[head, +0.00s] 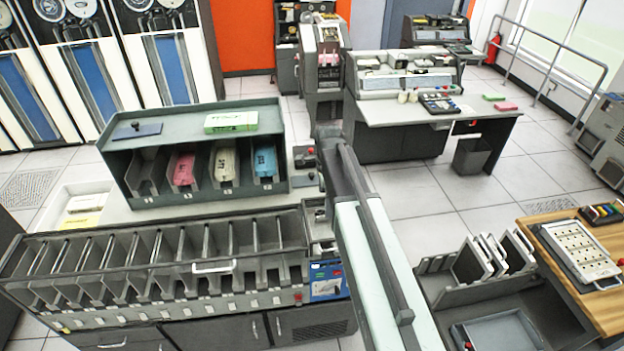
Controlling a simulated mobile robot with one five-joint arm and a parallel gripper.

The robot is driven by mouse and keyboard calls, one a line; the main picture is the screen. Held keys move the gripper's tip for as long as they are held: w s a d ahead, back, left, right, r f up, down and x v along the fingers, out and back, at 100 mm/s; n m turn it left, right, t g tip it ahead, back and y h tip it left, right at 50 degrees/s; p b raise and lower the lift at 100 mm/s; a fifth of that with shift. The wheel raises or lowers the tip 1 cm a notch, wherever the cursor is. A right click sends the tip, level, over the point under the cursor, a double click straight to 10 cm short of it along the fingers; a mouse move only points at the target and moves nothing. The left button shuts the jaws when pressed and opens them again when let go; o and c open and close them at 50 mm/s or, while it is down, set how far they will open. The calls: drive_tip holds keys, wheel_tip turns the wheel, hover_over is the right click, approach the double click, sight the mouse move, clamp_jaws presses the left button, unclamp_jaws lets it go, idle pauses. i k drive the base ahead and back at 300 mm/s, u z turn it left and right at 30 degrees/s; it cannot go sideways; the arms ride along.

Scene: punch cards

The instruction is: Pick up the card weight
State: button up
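A flat dark-blue plate with a small dark knob, which looks like the card weight (137,131), lies on the left part of the top of the grey-green card rack (185,118). Nothing covers it. My arm rises from the bottom middle of the head view. Its dark far end, where my gripper (328,132) seems to be, is well to the right of the plate and apart from it. I cannot make out the fingers or whether they are open.
A green card box (231,122) lies on the rack top, right of the plate. Pink, cream and blue card decks stand in the slots below. A long sorter (160,262) with several pockets stands in front.

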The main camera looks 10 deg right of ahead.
sight(311, 179)
drive_tip(key=i, duration=0.95)
